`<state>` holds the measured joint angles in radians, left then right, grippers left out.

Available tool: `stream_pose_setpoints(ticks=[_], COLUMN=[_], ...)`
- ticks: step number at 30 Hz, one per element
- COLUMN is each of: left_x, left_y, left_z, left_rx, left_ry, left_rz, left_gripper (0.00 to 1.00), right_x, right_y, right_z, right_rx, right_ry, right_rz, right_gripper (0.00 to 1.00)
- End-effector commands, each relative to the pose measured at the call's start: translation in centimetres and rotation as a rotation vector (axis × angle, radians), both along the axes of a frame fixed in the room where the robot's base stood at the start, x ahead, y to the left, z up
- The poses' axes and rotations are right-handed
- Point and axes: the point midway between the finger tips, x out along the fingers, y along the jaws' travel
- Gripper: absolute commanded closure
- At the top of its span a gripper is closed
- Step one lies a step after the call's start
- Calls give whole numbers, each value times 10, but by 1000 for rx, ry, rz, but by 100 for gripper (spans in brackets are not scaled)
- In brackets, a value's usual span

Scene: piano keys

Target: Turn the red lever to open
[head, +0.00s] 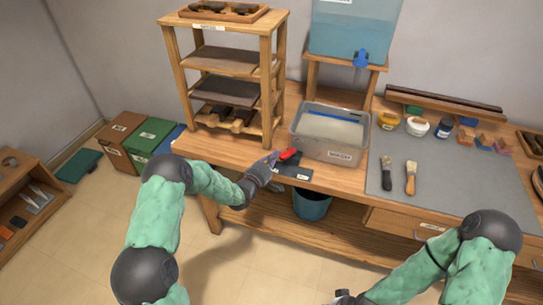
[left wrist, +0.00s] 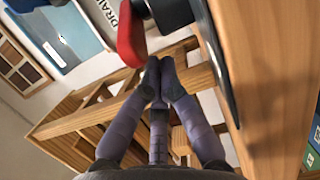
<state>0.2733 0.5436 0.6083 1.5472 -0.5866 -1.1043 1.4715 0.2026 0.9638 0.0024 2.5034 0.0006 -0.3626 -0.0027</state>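The red lever (head: 289,154) stands at the front edge of the wooden bench, by a black plate (head: 291,172) and in front of the clear tub. In the left wrist view the red lever (left wrist: 129,36) joins a dark round body (left wrist: 170,12). My left gripper (head: 272,163) is just left of the lever. In the left wrist view its fingertips (left wrist: 160,68) meet just below the lever's end, with nothing seen between them. Whether they touch the lever is unclear. My right gripper (head: 345,298) is at the bottom edge, mostly cut off.
The clear tub (head: 329,135) of water sits behind the lever. A wooden rack (head: 237,70) stands to its left, and a blue tank (head: 352,28) with a blue tap stands behind. A grey mat (head: 440,180) holds brushes and jars. A bucket (head: 311,205) is below the bench.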

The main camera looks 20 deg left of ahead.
Motion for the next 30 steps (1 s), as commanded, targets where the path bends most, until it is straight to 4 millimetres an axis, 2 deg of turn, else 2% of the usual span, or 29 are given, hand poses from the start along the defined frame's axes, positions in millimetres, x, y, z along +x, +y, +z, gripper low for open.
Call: stream_pose_setpoints(ticks=[30], left_x=[-7], left_y=[-6], left_z=[-1], left_rx=[0], left_ry=[2], left_rz=[104], left_gripper=[100], right_x=[0], right_y=[0], right_z=[-1], right_rx=[0], right_ry=[0], right_rz=[0], right_gripper=[60])
